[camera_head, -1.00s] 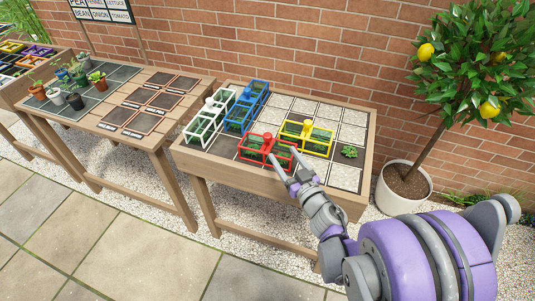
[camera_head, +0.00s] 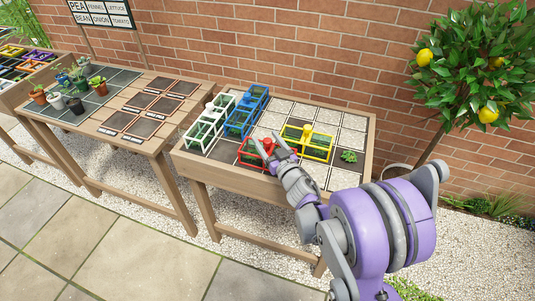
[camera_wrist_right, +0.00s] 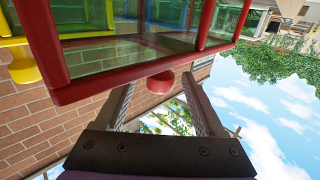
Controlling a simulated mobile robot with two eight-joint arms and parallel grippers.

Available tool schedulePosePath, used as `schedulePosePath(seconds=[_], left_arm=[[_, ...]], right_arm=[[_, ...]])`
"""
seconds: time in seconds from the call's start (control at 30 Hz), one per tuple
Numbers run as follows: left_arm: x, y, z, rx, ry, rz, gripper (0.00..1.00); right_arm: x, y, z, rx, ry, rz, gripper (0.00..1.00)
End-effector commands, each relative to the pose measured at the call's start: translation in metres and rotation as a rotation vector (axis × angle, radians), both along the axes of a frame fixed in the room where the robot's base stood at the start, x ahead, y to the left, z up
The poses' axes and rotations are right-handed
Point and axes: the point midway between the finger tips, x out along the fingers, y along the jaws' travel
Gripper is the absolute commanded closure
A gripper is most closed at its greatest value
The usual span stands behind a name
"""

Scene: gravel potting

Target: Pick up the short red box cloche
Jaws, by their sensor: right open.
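The short red box cloche (camera_head: 245,154) sits at the front of the right table, partly hidden by my right gripper (camera_head: 272,146). Its glass panes and red frame fill the top of the right wrist view (camera_wrist_right: 60,93). Its round red knob (camera_wrist_right: 160,83) shows between the two fingertips there. My right gripper is open, with one finger on each side of the knob, and I see a gap to both fingers. My left gripper is not in view.
A yellow cloche (camera_head: 318,146) stands just behind and right of the red one. A blue cloche (camera_head: 239,121) and a white cloche (camera_head: 201,133) stand to the left. A small green plant (camera_head: 349,156) is at the right. Potted plants stand on the left table (camera_head: 140,85).

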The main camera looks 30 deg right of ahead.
Motion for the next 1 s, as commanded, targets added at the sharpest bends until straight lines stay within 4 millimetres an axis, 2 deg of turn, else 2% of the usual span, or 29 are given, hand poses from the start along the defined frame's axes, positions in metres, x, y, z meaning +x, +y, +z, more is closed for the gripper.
schedulePosePath(seconds=[0.1,0.5,1.0], left_arm=[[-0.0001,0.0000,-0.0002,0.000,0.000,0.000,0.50],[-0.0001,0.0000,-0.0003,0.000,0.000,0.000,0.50],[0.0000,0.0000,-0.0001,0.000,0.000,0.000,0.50]], right_arm=[[-0.0006,-0.0001,-0.0001,0.000,0.000,0.000,0.29],[-0.0008,-0.0002,0.0000,0.000,0.000,-0.001,1.00],[-0.0009,-0.0002,0.0000,0.000,0.000,-0.001,1.00]])
